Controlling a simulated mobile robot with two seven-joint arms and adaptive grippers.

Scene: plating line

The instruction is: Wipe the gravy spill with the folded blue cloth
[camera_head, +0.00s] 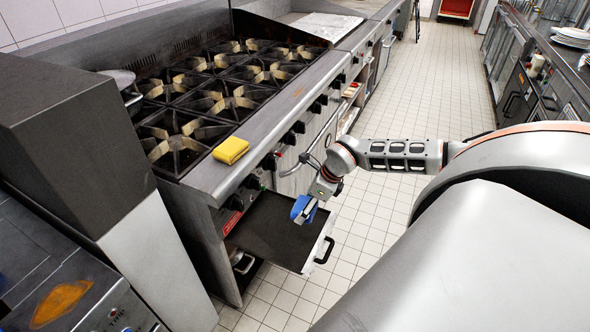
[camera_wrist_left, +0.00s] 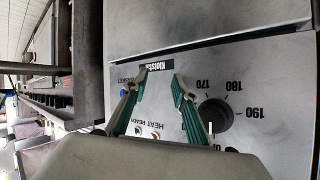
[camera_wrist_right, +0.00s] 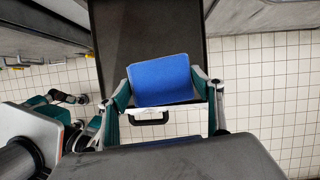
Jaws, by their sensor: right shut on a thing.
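The folded blue cloth (camera_head: 301,209) is held by my right gripper (camera_head: 306,205), above an open drawer or door low on the stove's front. In the right wrist view the blue cloth (camera_wrist_right: 162,82) sits between the two fingers of my right gripper (camera_wrist_right: 163,90). The gravy spill (camera_head: 61,302), an orange-brown patch, lies on the dark grey top at the lower left, well away from the cloth. My left gripper (camera_wrist_left: 157,84) is open and empty, close to a panel with a temperature dial (camera_wrist_left: 215,115). It is out of the head view.
A yellow folded cloth or sponge (camera_head: 230,150) lies on the stove's front ledge, by the burners (camera_head: 215,100). The open dark panel (camera_head: 268,232) juts out below. A tall dark box (camera_head: 75,130) stands between the stove and the spill. Tiled floor (camera_head: 420,100) is clear.

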